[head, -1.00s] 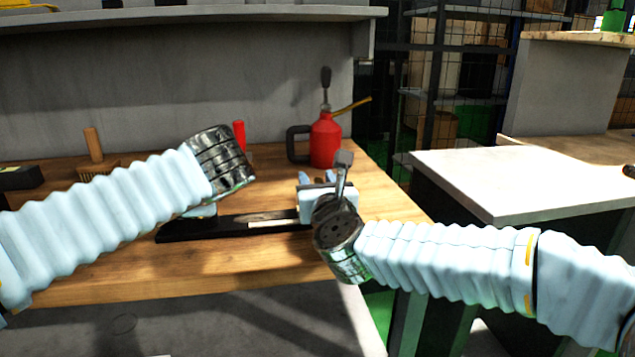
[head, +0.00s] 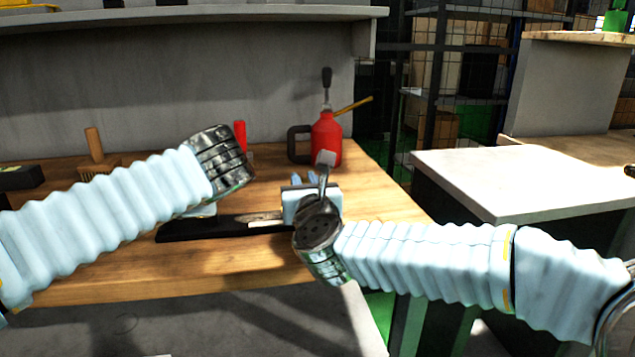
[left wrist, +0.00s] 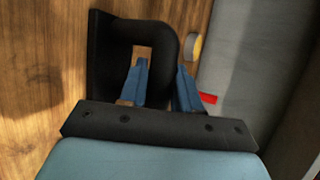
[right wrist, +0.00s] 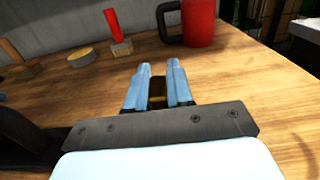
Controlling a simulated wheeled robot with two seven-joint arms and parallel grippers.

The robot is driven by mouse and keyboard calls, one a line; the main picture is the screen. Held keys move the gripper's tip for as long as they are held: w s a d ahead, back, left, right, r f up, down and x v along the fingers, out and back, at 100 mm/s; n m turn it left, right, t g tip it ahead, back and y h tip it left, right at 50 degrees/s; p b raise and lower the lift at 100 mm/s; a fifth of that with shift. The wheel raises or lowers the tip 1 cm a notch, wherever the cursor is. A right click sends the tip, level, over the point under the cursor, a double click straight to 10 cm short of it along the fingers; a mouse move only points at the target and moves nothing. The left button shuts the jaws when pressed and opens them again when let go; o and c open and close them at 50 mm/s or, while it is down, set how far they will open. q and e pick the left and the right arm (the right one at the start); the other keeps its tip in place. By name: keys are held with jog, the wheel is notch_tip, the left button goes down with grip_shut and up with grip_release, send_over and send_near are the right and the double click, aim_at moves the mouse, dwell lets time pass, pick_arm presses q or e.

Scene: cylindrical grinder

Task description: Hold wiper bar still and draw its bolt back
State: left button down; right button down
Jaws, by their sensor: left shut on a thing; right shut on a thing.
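The wiper bar (head: 203,230) is a long black bar lying on the wooden bench, with a pale strip (head: 265,217) along its right part. In the left wrist view its black loop handle (left wrist: 160,32) shows. My left gripper (left wrist: 160,82) is shut on this handle; in the head view my left wrist hides the fingers. My right gripper (right wrist: 158,78) is at the bar's right end, its blue fingers shut on a small brass-coloured piece (right wrist: 157,91), apparently the bolt. The fingers hide much of it. In the head view my right wrist covers that end.
A red oil can (head: 326,140) with a black handle stands behind my right gripper. A red-handled tool (head: 240,134), a wooden-handled brush (head: 95,150) and a dark block (head: 20,178) stand along the back. A pale-topped cabinet (head: 520,185) is to the right. The bench front is clear.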

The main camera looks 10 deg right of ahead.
pick_arm(q)
jog(key=shift+d, duration=0.15)
pick_arm(e)
jog(key=shift+s+a, duration=0.1)
jog(key=shift+a, duration=1.4)
jog(key=c, duration=1.1)
grip_release()
jog(key=shift+d, duration=0.1)
jog(key=s, duration=1.2)
pick_arm(q)
jog(key=c, duration=0.7)
grip_release()
